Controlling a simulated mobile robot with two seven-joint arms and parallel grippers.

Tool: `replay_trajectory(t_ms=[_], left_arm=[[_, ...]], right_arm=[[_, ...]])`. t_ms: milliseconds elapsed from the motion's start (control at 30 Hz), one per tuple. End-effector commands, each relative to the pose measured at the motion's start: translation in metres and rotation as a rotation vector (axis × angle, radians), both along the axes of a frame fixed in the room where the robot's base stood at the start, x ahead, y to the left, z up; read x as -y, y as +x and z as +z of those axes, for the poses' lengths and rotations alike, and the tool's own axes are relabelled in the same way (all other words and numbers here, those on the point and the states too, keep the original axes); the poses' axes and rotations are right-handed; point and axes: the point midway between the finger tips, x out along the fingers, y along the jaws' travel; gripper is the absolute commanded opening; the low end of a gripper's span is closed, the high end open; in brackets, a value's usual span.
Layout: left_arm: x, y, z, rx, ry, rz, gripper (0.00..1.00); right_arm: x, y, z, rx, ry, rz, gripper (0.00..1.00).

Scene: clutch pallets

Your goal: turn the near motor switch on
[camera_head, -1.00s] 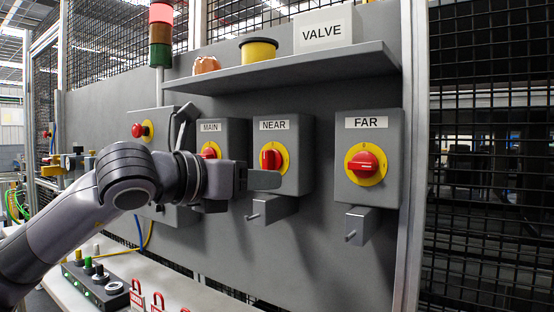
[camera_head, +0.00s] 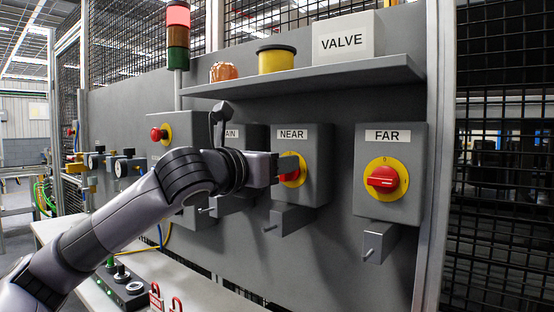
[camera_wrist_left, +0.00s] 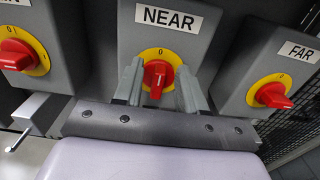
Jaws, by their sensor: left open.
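The NEAR switch is a grey box (camera_head: 318,165) with a red knob on a yellow disc (camera_head: 291,180). In the head view my left gripper (camera_head: 289,168) covers part of its knob. In the left wrist view the red knob (camera_wrist_left: 158,77) stands roughly upright below the 0 mark, between the two open fingers of my left gripper (camera_wrist_left: 161,84). One finger is on each side; I cannot tell whether either touches the knob. My right gripper is not in view.
The FAR switch (camera_head: 384,180) is to the right, its red knob roughly level. The MAIN box (camera_head: 255,137) is mostly behind my left arm. A shelf (camera_head: 320,77) with a VALVE sign (camera_head: 342,40) juts out above. Small brackets (camera_head: 291,218) stick out below the boxes.

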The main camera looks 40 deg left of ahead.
Motion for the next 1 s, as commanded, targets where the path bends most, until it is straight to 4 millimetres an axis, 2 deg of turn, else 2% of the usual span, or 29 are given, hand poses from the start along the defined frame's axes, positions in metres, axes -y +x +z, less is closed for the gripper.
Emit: replay_trajectory(t_ms=[100, 167, 200, 233, 667, 1000], left_arm=[[0.000, 0.000, -0.001, 0.000, 0.000, 0.000, 0.40], [0.000, 0.000, 0.000, -0.001, 0.000, 0.000, 0.21], [0.000, 0.000, 0.000, 0.000, 0.000, -0.001, 0.08], [0.000, 0.000, 0.000, -0.001, 0.000, -0.001, 0.00], [0.001, 0.000, -0.001, -0.004, 0.048, -0.002, 0.00], [0.006, 0.001, -0.002, -0.030, 0.284, -0.002, 0.00]], right_arm=[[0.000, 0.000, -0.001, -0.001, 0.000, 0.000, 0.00], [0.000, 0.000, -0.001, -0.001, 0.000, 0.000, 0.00], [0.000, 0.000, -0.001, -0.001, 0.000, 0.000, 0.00], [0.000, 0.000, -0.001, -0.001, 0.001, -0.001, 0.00], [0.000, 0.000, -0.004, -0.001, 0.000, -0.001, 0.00], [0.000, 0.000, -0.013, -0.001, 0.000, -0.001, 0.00]])
